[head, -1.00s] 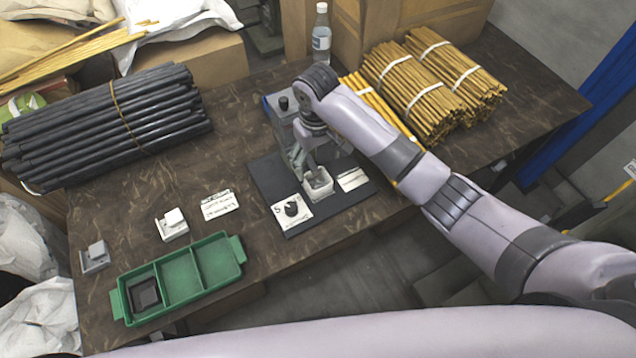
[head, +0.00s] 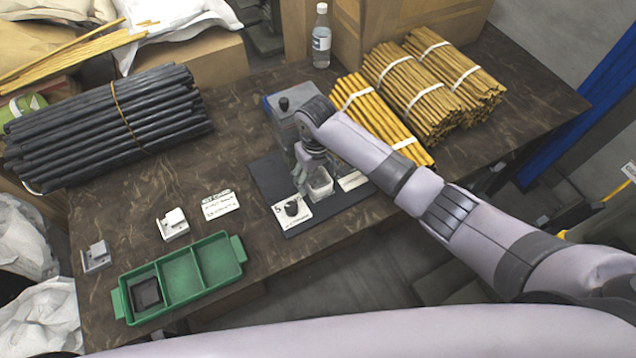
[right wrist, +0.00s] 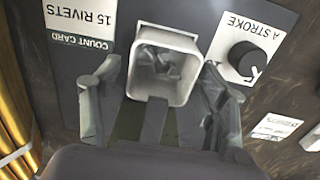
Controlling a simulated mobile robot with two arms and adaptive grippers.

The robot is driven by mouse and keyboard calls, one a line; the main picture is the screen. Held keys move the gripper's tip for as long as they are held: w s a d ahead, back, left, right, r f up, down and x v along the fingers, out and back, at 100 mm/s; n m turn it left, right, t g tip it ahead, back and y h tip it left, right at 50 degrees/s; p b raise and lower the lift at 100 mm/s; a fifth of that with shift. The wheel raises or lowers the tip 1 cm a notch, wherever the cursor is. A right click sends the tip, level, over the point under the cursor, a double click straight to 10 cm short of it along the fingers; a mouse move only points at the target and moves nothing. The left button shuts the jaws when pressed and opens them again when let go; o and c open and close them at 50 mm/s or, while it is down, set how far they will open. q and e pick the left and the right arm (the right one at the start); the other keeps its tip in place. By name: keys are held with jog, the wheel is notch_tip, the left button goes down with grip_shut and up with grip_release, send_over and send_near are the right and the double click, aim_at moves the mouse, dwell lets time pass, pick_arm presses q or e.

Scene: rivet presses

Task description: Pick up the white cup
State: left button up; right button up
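The white cup (head: 321,188) is a square, open-topped cup on the dark mat in front of the press, partly hidden by my right gripper in the head view. In the right wrist view the cup (right wrist: 190,83) holds several grey pieces. My right gripper (right wrist: 160,72) is open, with one finger on each side of the cup. A narrow gap shows between each finger and the cup's walls. In the head view my right gripper (head: 311,176) is low over the mat. My left gripper is not in view.
A press (head: 283,112) stands behind the cup. A black knob (head: 291,208) on a white plate is left of it, and a count card (right wrist: 78,25) lies on its other side. A green tray (head: 210,287), bundled yellow rods (head: 372,108) and black rods (head: 90,125) lie around.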

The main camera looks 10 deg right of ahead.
jog(key=c, duration=1)
